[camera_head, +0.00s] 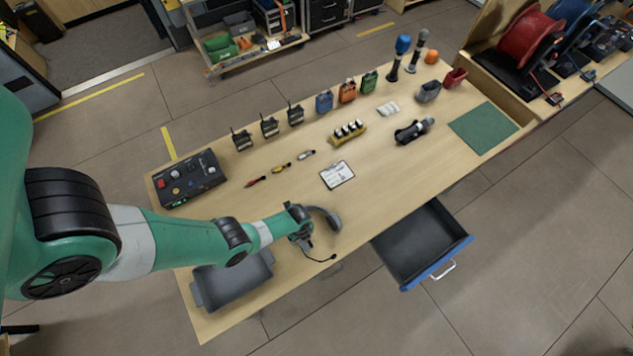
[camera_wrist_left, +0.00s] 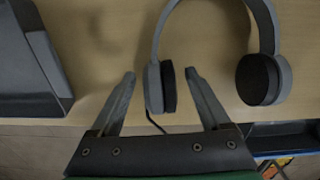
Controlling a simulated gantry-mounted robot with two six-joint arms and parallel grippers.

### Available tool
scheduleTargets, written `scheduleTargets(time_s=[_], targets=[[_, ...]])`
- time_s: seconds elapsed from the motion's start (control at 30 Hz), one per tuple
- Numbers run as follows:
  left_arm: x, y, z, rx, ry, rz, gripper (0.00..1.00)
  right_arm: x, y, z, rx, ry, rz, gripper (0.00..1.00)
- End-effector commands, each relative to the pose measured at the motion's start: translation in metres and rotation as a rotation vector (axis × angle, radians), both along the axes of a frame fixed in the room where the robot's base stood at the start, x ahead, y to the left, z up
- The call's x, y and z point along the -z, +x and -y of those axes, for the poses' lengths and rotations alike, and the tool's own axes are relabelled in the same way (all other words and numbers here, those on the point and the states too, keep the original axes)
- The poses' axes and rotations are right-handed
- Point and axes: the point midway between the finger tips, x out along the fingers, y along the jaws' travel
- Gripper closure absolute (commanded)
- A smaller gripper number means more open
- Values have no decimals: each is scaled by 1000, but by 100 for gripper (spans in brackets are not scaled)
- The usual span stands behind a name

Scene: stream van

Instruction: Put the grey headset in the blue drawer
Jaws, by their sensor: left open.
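The grey headset (camera_head: 331,217) lies on the wooden table near its front edge, its cable trailing toward that edge. In the left wrist view its headband (camera_wrist_left: 264,28) arches at the top, with one ear cup between my fingers and the other (camera_wrist_left: 264,80) to the right. My left gripper (camera_wrist_left: 160,76) is open, a finger on either side of the near ear cup; I cannot tell whether they touch it. In the head view the left gripper (camera_head: 303,240) partly hides the headset. The blue drawer (camera_head: 437,270) is pulled open below the table's front edge, its dark inside empty.
A grey tray (camera_head: 232,283) stands left of the headset, close to my arm. A clipboard (camera_head: 338,175), radios, a control box (camera_head: 188,178) and a yellow battery rack (camera_head: 347,133) lie farther back. The table between headset and green mat (camera_head: 483,128) is clear along the front.

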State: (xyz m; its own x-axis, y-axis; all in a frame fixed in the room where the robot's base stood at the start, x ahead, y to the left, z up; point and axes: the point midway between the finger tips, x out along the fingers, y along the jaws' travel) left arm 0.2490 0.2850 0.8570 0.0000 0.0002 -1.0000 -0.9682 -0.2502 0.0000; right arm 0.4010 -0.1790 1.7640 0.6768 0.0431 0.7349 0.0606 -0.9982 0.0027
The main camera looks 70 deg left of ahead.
Motion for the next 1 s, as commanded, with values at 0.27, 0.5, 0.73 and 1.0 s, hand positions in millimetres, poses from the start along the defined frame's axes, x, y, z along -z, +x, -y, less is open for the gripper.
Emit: scheduleTargets(time_s=[0.27,0.5,0.73,1.0], targets=[[14,0,0,-1,1,0,20,10,0,0,0,0,0,50],[14,0,0,-1,1,0,56,10,0,0,0,0,0,50],[14,0,0,0,1,0,97,10,0,0,0,0,0,50],[14,0,0,-1,1,1,100,10,0,0,0,0,0,50]])
